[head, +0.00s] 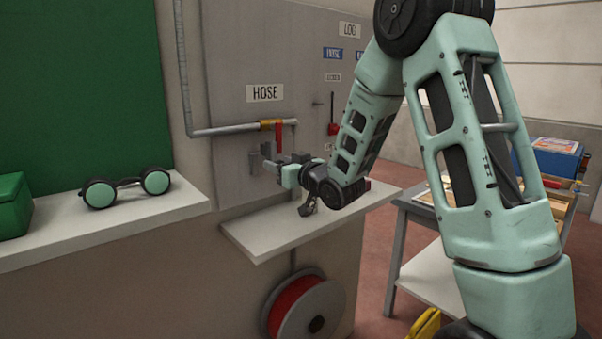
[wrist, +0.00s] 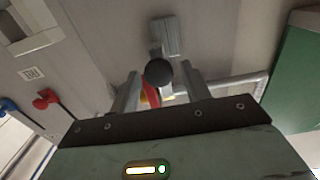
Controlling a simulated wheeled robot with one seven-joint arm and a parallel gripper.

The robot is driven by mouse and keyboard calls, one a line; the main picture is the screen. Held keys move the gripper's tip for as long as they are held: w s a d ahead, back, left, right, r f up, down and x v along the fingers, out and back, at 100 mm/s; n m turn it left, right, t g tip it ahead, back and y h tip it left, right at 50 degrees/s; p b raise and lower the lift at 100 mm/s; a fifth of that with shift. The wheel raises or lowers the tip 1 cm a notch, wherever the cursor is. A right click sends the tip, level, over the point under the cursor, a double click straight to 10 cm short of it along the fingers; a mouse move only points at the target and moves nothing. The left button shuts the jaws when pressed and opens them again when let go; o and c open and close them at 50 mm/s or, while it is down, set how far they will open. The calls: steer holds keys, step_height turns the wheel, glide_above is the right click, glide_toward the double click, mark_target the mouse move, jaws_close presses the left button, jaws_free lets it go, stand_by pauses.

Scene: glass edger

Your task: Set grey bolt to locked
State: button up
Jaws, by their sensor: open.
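The grey bolt (head: 255,162) is on the grey wall panel, below the pipe and the HOSE label. In the wrist view its grey body (wrist: 172,36) is at top centre, with a dark round knob (wrist: 158,72) towards me. My gripper (head: 273,163) is at the bolt, and in the head view it hides part of it. In the wrist view my gripper (wrist: 161,77) is open, with one finger on each side of the knob. I cannot tell whether either finger touches it. The bolt's setting cannot be read clearly.
A red-handled valve (head: 278,136) on a pipe (head: 225,131) is just above my gripper. A white shelf (head: 250,238) juts out below, with a hose reel (head: 305,308) under it. Goggles (head: 125,186) lie on the left ledge. A red lever (head: 332,128) is right of the valve.

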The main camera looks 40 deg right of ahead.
steer(key=s+b, duration=1.2)
steer(key=s, duration=0.4)
steer(key=shift+s+d, duration=0.25)
steer(key=shift+s, duration=0.05)
